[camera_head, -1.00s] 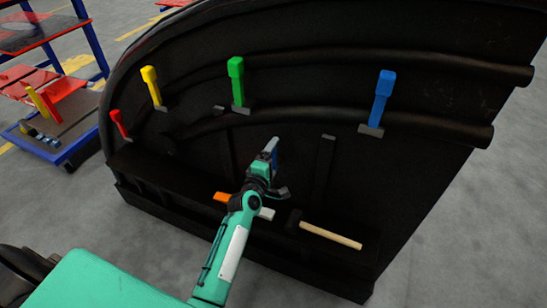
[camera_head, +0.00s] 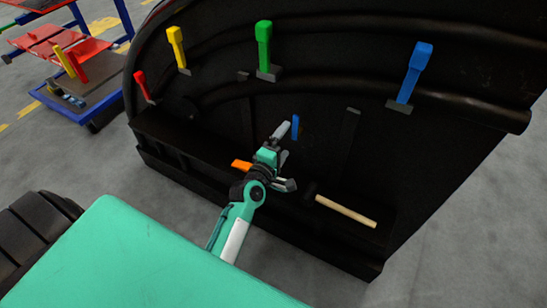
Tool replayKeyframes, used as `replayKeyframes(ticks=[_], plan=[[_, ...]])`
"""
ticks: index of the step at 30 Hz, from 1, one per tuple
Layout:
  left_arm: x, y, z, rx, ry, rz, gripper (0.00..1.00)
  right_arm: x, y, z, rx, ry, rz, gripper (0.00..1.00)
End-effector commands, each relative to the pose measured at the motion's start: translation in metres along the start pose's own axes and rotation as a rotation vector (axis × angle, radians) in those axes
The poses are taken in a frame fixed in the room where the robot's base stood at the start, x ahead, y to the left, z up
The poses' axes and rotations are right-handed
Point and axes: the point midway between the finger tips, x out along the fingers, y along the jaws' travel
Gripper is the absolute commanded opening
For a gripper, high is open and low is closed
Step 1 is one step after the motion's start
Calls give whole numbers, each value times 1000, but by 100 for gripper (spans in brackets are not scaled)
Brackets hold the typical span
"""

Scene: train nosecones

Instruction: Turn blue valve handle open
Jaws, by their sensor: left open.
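A blue valve handle (camera_head: 415,75) stands upright, leaning slightly right, on a dark base at the upper right of the black nosecone panel (camera_head: 200,150). My left gripper (camera_head: 286,157) is at the panel's middle, low and to the left of this handle, and clearly apart from it. Its jaws are open and I see nothing held in them. A small narrow blue piece (camera_head: 295,127) shows just beside the upper finger; I cannot tell what it is or whether the finger touches it. My right gripper is not in view.
Green (camera_head: 264,50), yellow (camera_head: 177,48) and red (camera_head: 142,86) handles stand along the panel to the left. An orange-handled item (camera_head: 241,164) and a wooden-handled hammer (camera_head: 345,211) lie on the lower ledge. A blue-framed cart (camera_head: 75,115) stands at left. Grey floor is free at right.

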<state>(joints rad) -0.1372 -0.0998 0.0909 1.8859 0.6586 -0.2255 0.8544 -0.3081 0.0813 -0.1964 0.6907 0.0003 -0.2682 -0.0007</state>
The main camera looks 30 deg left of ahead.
Motion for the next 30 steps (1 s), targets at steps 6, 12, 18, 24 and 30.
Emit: replayKeyframes(ticks=[6, 12, 18, 24, 30], plan=[[-38, -1, 0, -1, 0, 0, 100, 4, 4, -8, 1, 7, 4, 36], [-56, 0, 0, -2, -1, 1, 100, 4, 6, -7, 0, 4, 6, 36], [-60, 1, 0, -2, -1, 1, 100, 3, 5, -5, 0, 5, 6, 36], [-60, 1, 0, -2, 0, 1, 100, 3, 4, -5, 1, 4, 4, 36], [-60, 1, 0, -2, 0, 1, 100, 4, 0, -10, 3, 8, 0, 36]])
